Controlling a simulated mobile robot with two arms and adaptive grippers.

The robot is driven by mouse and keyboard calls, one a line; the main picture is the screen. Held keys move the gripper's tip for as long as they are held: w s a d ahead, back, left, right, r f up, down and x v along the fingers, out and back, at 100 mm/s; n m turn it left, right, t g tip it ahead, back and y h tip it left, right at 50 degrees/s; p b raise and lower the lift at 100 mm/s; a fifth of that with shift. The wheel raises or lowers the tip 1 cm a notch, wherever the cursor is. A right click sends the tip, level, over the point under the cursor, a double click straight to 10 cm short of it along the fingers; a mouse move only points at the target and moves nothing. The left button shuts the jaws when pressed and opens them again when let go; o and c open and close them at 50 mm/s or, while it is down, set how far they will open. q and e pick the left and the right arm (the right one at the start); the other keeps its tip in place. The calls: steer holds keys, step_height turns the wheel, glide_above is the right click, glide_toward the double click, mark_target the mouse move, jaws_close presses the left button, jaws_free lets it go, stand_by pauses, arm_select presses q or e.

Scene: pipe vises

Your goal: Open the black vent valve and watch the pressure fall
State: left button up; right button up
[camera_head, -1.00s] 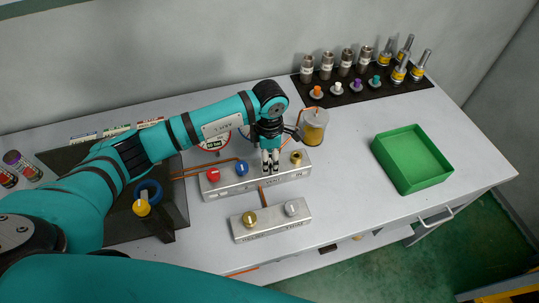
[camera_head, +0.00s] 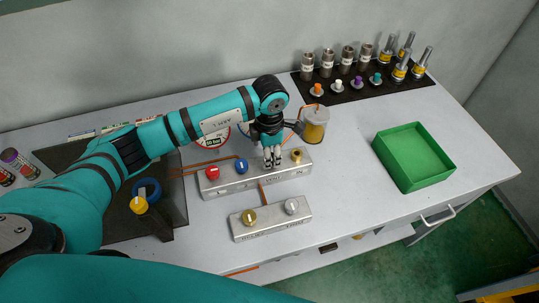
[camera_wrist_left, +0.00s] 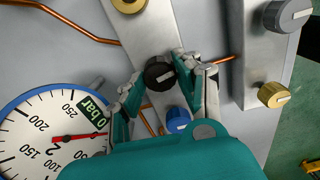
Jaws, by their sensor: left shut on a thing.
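My left gripper (camera_head: 272,157) points down over the long metal valve block (camera_head: 240,184). It is shut on the black vent knob, which its fingers hide in the head view. The black knob (camera_wrist_left: 159,74) shows between the two fingertips in the left wrist view, with a pale mark on its top. A blue-rimmed gauge (camera_wrist_left: 40,135) there has a red needle and a green display. The display ends in "0 bar", its left part unclear. The gripper covers part of the dial. My right gripper is not in view.
On the block are a red knob (camera_head: 213,173), a blue knob (camera_head: 241,166) and a brass fitting (camera_head: 296,155). A smaller block in front has a gold knob (camera_head: 249,217) and a grey knob (camera_head: 291,206). A cup of yellowish liquid (camera_head: 314,128) stands behind. A green tray (camera_head: 413,157) is right.

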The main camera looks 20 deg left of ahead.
arm_select(q)
steer(key=n+b, duration=0.3)
steer(key=n, duration=0.3)
steer(key=shift+f, duration=0.1)
steer(key=n+b, duration=0.2)
steer(key=n, duration=0.1)
steer(key=shift+n, duration=0.4)
steer(key=shift+n+b, duration=0.5)
steer(key=shift+n, duration=1.1)
steer(key=shift+r, duration=0.2)
steer(key=o, duration=1.1)
steer(key=shift+o, duration=0.2)
step_height(320, 180, up, 12)
